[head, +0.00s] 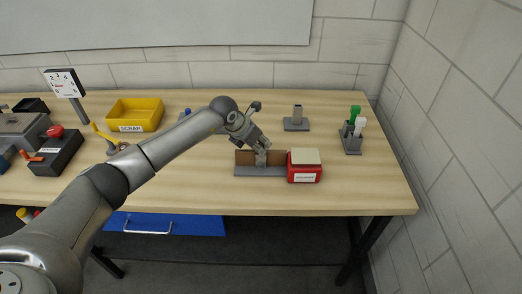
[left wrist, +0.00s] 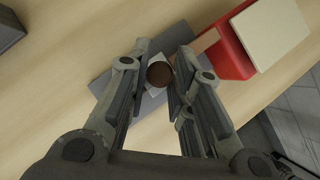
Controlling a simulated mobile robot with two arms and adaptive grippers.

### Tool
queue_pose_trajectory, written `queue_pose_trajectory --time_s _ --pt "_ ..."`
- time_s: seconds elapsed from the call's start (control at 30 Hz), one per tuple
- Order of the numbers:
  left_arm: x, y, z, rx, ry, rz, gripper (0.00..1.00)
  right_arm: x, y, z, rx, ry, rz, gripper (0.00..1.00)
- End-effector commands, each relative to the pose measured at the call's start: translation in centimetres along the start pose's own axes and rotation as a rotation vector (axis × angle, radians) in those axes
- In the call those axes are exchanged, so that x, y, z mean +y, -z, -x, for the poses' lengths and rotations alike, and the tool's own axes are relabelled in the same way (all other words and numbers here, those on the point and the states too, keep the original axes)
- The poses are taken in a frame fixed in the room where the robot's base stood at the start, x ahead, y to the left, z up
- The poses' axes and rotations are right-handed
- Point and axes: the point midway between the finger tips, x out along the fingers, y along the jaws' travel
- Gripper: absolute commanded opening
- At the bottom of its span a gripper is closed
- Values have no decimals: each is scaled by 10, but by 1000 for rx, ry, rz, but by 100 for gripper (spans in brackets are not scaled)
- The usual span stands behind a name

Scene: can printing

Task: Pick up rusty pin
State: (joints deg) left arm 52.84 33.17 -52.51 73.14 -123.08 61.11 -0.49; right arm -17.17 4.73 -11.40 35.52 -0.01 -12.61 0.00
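The rusty pin (left wrist: 160,74) shows in the left wrist view as a dark brown round end, seen nearly end-on. It is at a grey holder with a flat base (head: 250,171) and a brown upright board (head: 245,157). My left gripper (head: 261,152) is over this holder in the head view and hides its middle. In the left wrist view my left gripper (left wrist: 162,62) has its fingers apart, one on each side of the pin. A small gap shows at the left finger; contact at the right finger is unclear. My right gripper is in neither view.
A red box with a pale top (head: 304,172) stands against the holder's right side. A grey block on a stand (head: 297,119) and a rack with green and white handles (head: 352,137) are behind and right. A yellow scrap bin (head: 135,114) is at back left.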

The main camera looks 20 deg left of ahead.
Motion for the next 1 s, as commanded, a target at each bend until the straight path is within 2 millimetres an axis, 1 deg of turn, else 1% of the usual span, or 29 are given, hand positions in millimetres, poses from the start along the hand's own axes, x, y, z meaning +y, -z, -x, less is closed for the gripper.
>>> queue_pose_trajectory --time_s 0.03,0.07,0.3,0.43,0.57,0.8,1.0 --pt "0 0 0 0 0 0 4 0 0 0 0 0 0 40" --pt "0 0 0 0 0 0 0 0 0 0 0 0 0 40" --pt "0 -1 1 -1 0 0 0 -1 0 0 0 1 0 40" --pt "1 -6 8 -3 -1 0 0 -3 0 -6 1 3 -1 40" --pt "2 -19 28 -6 -3 -2 0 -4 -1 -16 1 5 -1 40" --pt "1 -44 67 -4 -3 -2 0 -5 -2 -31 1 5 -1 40" --pt "0 -56 86 -2 -1 1 0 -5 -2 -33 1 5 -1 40"
